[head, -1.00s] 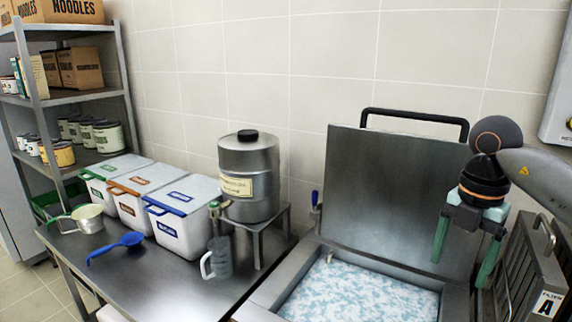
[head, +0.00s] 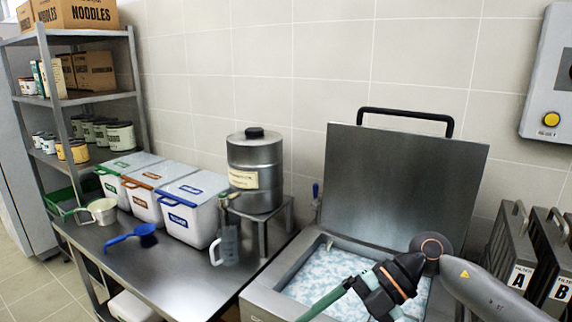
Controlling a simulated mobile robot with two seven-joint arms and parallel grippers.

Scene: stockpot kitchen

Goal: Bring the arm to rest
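My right arm comes in from the right, low across the front of the fryer-like basin. Its gripper (head: 338,311) points down and to the left, over the basin's front part. One green finger shows at the outer end of the palm, and the other is mostly cut off by the bottom edge. The fingers look spread apart, with nothing seen between them. My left arm and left gripper are not in view.
The basin (head: 262,298) holds blue-white contents, with its lid (head: 400,180) raised behind. Filter frames (head: 512,250) stand at right.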

